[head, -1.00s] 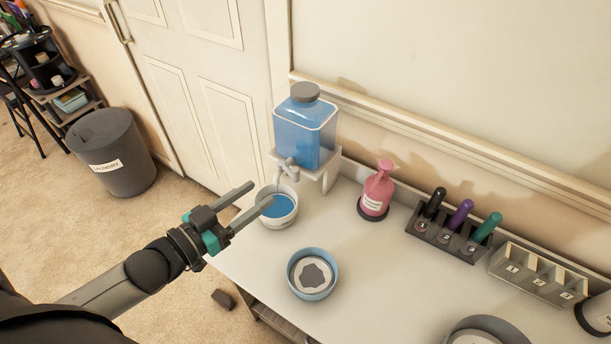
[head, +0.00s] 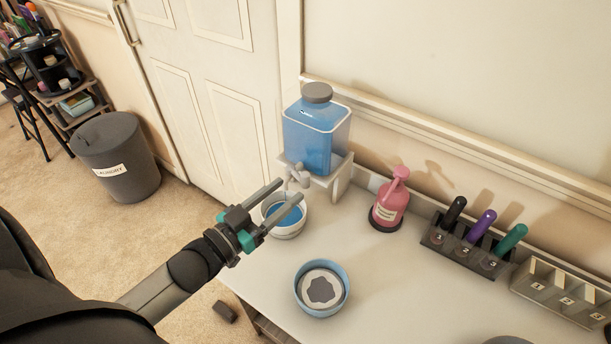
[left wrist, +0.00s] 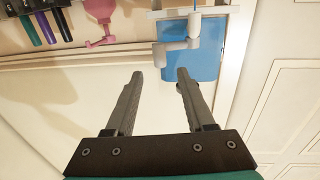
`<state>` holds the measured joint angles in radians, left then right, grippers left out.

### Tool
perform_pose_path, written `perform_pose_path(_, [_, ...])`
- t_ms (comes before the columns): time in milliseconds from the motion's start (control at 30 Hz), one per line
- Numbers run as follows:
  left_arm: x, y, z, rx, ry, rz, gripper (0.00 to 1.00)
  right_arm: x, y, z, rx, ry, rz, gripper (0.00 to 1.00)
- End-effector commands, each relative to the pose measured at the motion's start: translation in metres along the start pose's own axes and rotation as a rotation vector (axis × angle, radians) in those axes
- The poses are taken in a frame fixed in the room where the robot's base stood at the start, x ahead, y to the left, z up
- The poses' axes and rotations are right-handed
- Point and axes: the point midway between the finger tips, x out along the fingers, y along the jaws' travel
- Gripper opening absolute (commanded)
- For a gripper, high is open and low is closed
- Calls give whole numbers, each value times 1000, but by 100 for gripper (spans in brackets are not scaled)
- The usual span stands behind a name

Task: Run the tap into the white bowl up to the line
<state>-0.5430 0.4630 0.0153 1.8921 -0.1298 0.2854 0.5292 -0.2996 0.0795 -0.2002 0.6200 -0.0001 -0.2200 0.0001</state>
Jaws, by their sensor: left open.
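The white bowl (head: 290,233) stands on the counter under the tap, with blue liquid inside; I cannot make out a line in it. The tap (head: 297,176) juts from the front of a clear tank of blue liquid (head: 316,138) with a grey cap. The tap also shows in the left wrist view (left wrist: 178,52), beyond my fingertips. My left gripper (head: 291,191) is open and empty, its fingers over the bowl and close to the tap. They partly hide the bowl. Whether they touch the tap is unclear. My right gripper is out of view.
A blue bowl (head: 346,295) with a grey-patterned inside stands nearer on the counter (head: 400,290). A pink pump bottle (head: 390,207) is right of the tank. Farther right are a rack of pens (head: 465,250) and a numbered holder (head: 555,292). A laundry bin (head: 117,158) stands on the floor.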

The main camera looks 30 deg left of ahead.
Motion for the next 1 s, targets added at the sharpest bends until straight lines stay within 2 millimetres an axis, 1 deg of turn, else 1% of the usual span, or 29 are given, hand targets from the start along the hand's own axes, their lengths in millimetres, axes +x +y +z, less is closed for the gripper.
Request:
perform_pose_path(33, [10, 0, 0, 1, 3, 1, 54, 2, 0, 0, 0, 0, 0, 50])
perform_pose_path(200, [35, 0, 0, 1, 2, 0, 54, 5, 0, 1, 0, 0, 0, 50])
perform_pose_path(300, [48, 0, 0, 1, 2, 1, 54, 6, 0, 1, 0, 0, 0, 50])
perform_pose_path(433, [60, 0, 0, -1, 1, 1, 54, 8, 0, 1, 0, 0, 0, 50])
perform_pose_path(600, [68, 0, 0, -1, -1, 0, 54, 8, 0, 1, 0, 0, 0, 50])
perform_pose_path(900, [69, 0, 0, -1, -2, 0, 54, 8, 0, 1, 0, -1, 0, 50])
perform_pose_path(1000, [69, 0, 0, -1, -1, 0, 43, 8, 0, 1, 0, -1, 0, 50])
